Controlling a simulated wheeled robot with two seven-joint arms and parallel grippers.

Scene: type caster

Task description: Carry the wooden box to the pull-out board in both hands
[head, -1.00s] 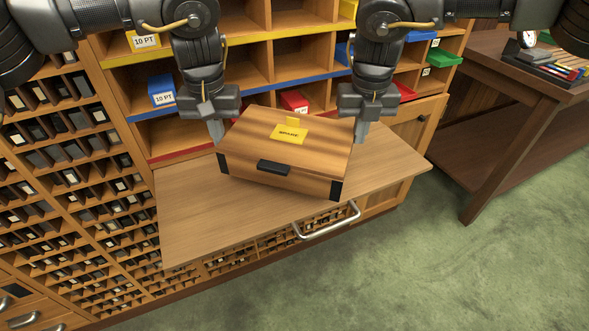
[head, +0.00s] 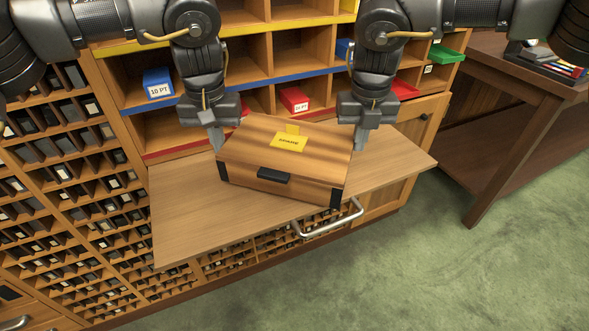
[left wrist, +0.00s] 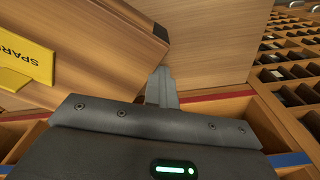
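The wooden box (head: 270,158), striped brown with dark corners, a black front handle and a yellow SPARE label, is over the middle of the pull-out board (head: 185,225), turned slightly. I cannot tell whether its underside touches the board. My left gripper (head: 217,138) is at the box's left side and my right gripper (head: 359,136) at its right side, both pointing down, their fingers against the sides. The contact points are partly hidden. In the left wrist view the left fingers (left wrist: 161,88) look closed beside the box's dark corner (left wrist: 145,30).
A metal pull handle (head: 328,219) is on the board's front edge. Behind is a shelf with blue (head: 158,84) and red (head: 294,100) small boxes. A type rack (head: 60,170) is at left, a dark table (head: 520,100) at right. Green floor is open at front right.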

